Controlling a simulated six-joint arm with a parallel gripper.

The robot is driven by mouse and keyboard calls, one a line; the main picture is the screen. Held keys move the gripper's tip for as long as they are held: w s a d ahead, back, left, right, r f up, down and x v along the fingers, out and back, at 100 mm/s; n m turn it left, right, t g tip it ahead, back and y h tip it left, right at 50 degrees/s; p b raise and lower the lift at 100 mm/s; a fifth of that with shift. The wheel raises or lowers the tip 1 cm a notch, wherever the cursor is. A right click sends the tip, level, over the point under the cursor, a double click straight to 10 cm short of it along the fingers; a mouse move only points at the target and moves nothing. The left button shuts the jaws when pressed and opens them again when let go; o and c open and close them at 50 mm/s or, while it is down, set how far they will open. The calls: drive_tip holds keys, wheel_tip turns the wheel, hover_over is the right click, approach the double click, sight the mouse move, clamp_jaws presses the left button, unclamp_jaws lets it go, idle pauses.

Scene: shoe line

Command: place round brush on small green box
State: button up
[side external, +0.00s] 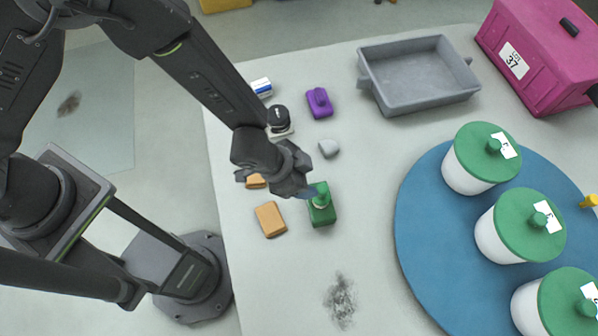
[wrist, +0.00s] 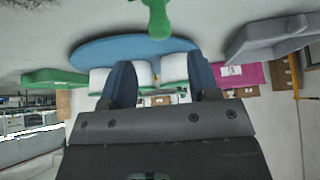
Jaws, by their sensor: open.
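The small green box (side external: 325,217) stands on the pale table just right of my gripper in the side view. Part of the box is hidden by my gripper.
Orange blocks (side external: 270,219), a grey stone-like piece (side external: 329,147), a purple piece (side external: 320,102) and a black-topped item (side external: 278,117) lie nearby. A grey tray (side external: 420,103), magenta case (side external: 540,55) and blue round mat (side external: 420,225) with green-lidded jars are right. The front table is clear.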

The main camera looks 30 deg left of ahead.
drive_tip(key=shift+v, duration=1.2)
drive_tip(key=w+a+r+n+t+y, duration=0.1)
drive_tip(key=w+a+r+n+y, duration=0.15)
drive_tip(key=a+r, duration=0.55)
drive_tip(key=w+a+r+n+t+y, duration=0.1)
drive_tip(key=w+a+r+n, duration=0.15)
drive_tip(key=a+r, duration=0.65)
drive_tip(key=s+a+r+n+y, duration=0.1)
drive_tip(key=s+a+r+n, duration=0.4)
drive_tip(key=s+a+r, duration=0.7)
drive_tip(key=s+r, duration=0.2)
drive_tip(key=s, duration=0.1)
drive_tip(key=shift+g+y, duration=0.3)
drive_tip(key=shift+y, duration=0.05)
